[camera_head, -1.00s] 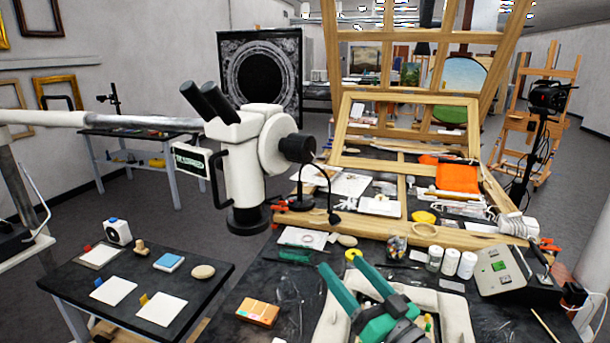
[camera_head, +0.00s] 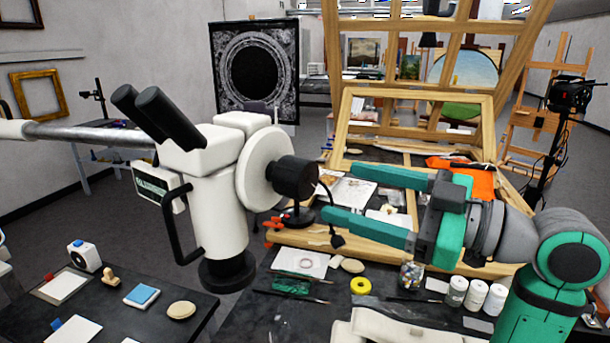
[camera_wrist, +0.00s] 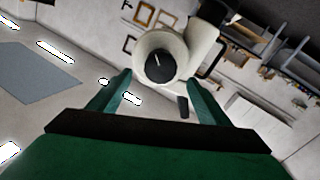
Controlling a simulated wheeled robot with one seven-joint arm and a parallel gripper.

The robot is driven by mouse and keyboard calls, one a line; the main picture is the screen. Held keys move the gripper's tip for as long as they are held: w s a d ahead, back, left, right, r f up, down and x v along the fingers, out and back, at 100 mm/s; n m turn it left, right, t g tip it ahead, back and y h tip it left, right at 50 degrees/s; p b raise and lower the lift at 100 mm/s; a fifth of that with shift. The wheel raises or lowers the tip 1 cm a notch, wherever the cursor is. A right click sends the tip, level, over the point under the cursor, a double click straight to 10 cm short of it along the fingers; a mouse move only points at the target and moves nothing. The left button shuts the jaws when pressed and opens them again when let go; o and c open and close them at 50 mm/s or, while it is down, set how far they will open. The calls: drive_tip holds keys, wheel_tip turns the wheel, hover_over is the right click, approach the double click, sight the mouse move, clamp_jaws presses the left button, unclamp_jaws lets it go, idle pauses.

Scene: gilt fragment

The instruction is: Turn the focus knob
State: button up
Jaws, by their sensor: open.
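The focus knob (camera_head: 296,177) is a black cylinder on the right side of the white microscope (camera_head: 214,190), which hangs from a horizontal arm. In the wrist view the knob (camera_wrist: 161,66) shows end-on as a dark disc with a pale pointer line, set in a round white housing. My gripper (camera_head: 338,195) is open and empty, with its two green fingers pointing left toward the knob. A gap remains between fingertips and knob. In the wrist view the knob lies beyond the fingertips, between them and slightly above their line.
A black handle (camera_head: 178,225) juts from the microscope's left side. A wooden easel frame (camera_head: 412,135) stands behind my gripper. The workbench below holds a yellow tape roll (camera_head: 361,286), white jars (camera_head: 475,294) and a glass jar (camera_head: 411,275). A side table (camera_head: 190,318) stands at lower left.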

sight(310, 181)
drive_tip(key=x, duration=0.9)
drive_tip(key=shift+a, duration=0.2)
drive_tip(key=c, duration=1.1)
